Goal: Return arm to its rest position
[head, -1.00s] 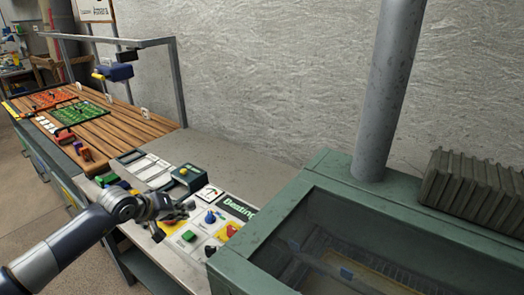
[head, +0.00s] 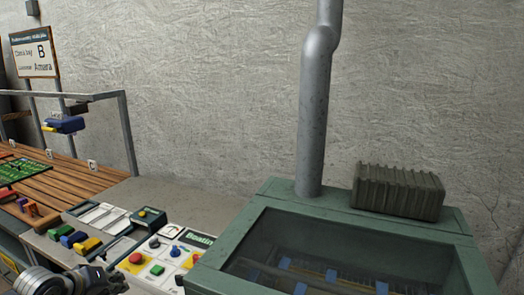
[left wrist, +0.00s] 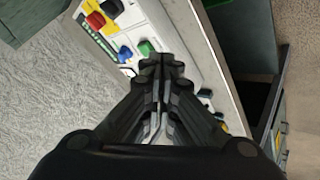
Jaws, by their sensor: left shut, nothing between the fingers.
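My left gripper (head: 108,284) is at the bottom left of the head view, partly cut off by the lower edge. In the left wrist view my left gripper (left wrist: 163,68) points away from the camera with its fingers together and nothing between them. Past its fingertips lies the control panel (left wrist: 150,18) with coloured buttons and knobs. In the head view the panel's red button (head: 136,258) and green button (head: 157,270) lie to the right of the gripper. I cannot tell how far the gripper is above the panel. My right gripper is not in view.
A green machine (head: 250,206) with a dark window stands on the right, with a grey pipe (head: 313,110) and a ribbed block (head: 398,192) on top. A wooden-topped bench (head: 70,183) with a metal frame is at the left. Small coloured blocks (head: 73,239) lie near the gripper.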

